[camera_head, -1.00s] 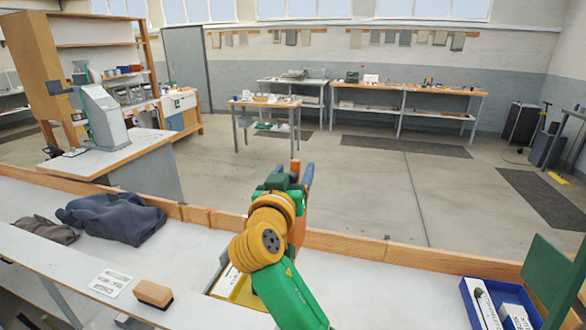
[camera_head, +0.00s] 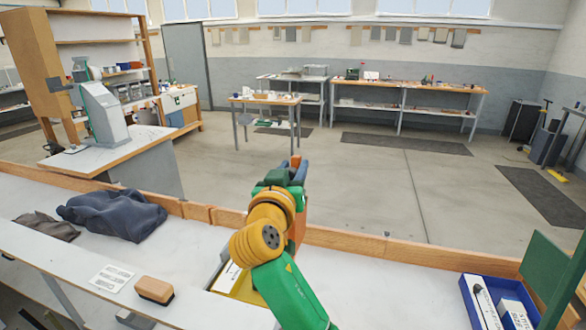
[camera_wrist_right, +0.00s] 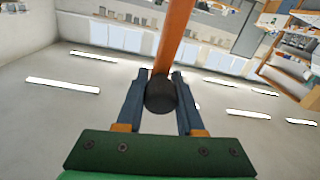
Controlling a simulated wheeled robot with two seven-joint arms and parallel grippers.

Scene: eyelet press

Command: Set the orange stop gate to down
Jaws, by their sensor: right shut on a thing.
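My right gripper (camera_head: 292,174) is raised above the bench's back ledge in the head view. In the right wrist view, its two blue-grey fingers (camera_wrist_right: 160,92) are shut on a dark round knob (camera_wrist_right: 161,96). The orange stop gate (camera_wrist_right: 174,35) shows there as a long bar running up and away from behind the knob, slightly tilted. In the head view the gate is mostly hidden behind my right arm and gripper; an orange-brown tip (camera_head: 295,160) shows between the fingers. My left gripper is in neither view.
A dark cloth (camera_head: 112,214) lies at the left of the white bench. A brown block (camera_head: 155,290) and a printed card (camera_head: 110,278) lie near its front. A blue tray (camera_head: 500,300) sits at the right beside a green panel (camera_head: 550,268).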

